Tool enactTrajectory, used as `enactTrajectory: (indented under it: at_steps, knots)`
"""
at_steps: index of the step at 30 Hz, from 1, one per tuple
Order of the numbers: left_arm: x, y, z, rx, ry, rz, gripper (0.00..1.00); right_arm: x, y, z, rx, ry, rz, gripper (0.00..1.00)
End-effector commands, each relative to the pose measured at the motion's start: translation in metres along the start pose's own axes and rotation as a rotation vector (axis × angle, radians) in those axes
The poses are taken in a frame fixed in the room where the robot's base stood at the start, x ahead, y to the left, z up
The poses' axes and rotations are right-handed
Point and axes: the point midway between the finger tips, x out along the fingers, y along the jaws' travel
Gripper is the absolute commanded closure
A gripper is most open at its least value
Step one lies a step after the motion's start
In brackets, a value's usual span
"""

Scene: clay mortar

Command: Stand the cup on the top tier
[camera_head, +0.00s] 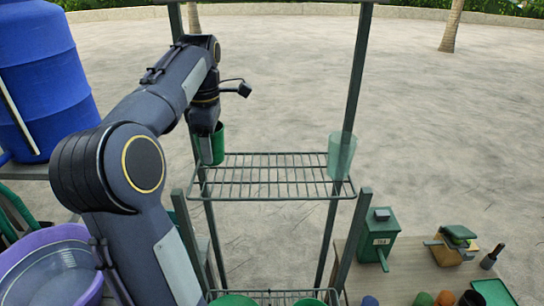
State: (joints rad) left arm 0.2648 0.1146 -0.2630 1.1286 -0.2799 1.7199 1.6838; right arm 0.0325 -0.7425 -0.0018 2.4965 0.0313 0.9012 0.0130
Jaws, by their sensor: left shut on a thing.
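A dark green cup (218,143) is upright in my left gripper (207,149), which is shut on it. The gripper points down and hides part of the cup's left side. The cup is at the left back corner of the wire top tier (265,184); I cannot tell whether it touches the wires. A pale, see-through green cup shape (341,156) stands upright at the right back end of that tier. The tier between them is bare. My right gripper is not in view.
Rack posts (354,75) rise beside the tier. A lower wire tier (275,296) holds green round things. A table at right carries a green box (377,235) and small items. A blue barrel (42,80) and purple basin (55,265) are at left.

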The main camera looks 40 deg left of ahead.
Motion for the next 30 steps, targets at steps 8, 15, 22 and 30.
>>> enactTrajectory:
  at_steps: [8,15,22,30]
  knots:
    - [-0.004,-0.001,0.077,0.01,0.001,-0.003,0.61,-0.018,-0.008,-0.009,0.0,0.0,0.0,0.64]
    - [-0.004,-0.001,0.137,0.007,0.0,-0.001,0.61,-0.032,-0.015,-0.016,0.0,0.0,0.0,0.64]
    - [-0.001,-0.001,0.16,0.002,0.0,0.0,0.61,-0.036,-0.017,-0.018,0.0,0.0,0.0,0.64]
    - [0.031,-0.001,0.16,0.002,0.001,-0.002,0.61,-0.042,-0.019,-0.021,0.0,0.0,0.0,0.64]
